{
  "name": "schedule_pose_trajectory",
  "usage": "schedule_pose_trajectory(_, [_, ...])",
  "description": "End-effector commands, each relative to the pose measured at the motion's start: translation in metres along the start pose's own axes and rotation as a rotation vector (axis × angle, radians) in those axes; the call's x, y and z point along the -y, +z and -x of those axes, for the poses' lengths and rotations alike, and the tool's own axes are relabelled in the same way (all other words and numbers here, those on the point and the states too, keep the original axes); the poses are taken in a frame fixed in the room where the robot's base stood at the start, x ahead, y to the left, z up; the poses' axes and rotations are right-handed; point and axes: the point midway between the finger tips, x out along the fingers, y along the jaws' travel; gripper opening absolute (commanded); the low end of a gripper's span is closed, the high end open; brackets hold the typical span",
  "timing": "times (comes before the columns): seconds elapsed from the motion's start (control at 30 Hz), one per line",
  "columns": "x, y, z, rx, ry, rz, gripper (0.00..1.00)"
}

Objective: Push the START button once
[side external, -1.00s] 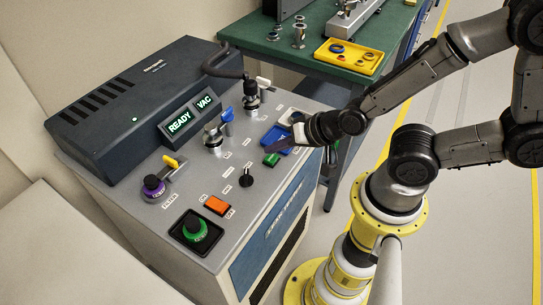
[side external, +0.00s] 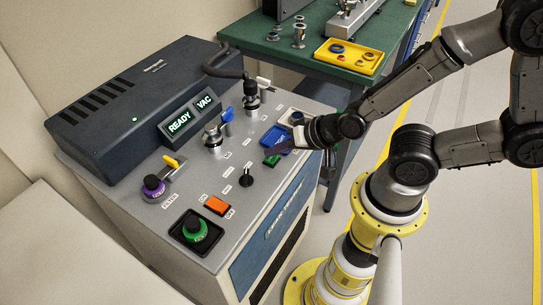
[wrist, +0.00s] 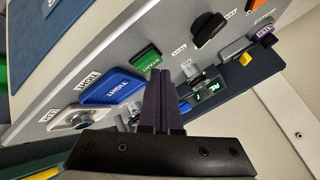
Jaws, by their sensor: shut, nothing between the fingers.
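No START lettering is readable in either view. A small green rectangular button (side external: 271,160) is on the grey console's right side, beside a larger blue one (side external: 273,137). In the wrist view the green button (wrist: 146,57) shows small lettering that I cannot read surely, and the blue one (wrist: 114,86) is left of it. A round green knob (side external: 195,228) sits on a black square at the console's front corner. My gripper (side external: 277,148) is shut and empty, its dark fingers over the blue button close to the green one. In the wrist view the fingertips (wrist: 160,74) appear just right of and below the green button; I cannot tell whether they touch.
A black rotary knob (side external: 246,177), an orange rocker (side external: 217,205) and a purple knob (side external: 153,185) stand on the same panel. Lit READY and VAC displays (side external: 192,118) are behind. A green bench with a yellow tray (side external: 349,57) is at the back.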

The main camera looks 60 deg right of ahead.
Motion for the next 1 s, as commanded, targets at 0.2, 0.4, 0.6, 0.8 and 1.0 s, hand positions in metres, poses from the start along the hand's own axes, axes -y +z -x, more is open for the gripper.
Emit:
schedule_pose_trajectory(0.2, [0.0001, -0.0001, 0.0000, 0.000, 0.000, 0.000, 0.00])
schedule_pose_trajectory(0.4, [-0.0005, 0.0004, -0.0006, 0.000, 0.000, 0.001, 0.00])
schedule_pose_trajectory(0.6, [-0.0015, 0.0014, -0.0022, 0.000, 0.000, 0.002, 0.00])
schedule_pose_trajectory(0.8, [-0.0025, 0.0025, -0.0036, 0.000, 0.000, 0.002, 0.00])
schedule_pose_trajectory(1.0, [-0.0039, 0.0038, -0.0052, 0.001, 0.001, 0.001, 0.00])
